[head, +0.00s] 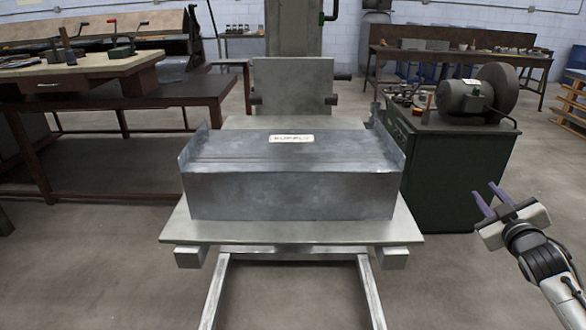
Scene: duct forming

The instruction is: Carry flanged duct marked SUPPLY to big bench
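The flanged duct (290,193) is a long grey metal box with a raised flange at each end. A small pale label on its top reads SUPPLY. It rests on a flat metal platform (290,234) in the middle of the head view. My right gripper (486,196) is at the right, apart from the duct and to the right of the platform. Its two purple fingers are spread with nothing between them. My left gripper is not in view. I cannot tell which bench is the big one.
A brown bench (200,92) and a light-topped table (105,68) with tools stand at the left. A green cabinet (455,175) with a grinder (468,97) stands right of the platform. A long bench (450,50) is at the back right. The floor at front left is clear.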

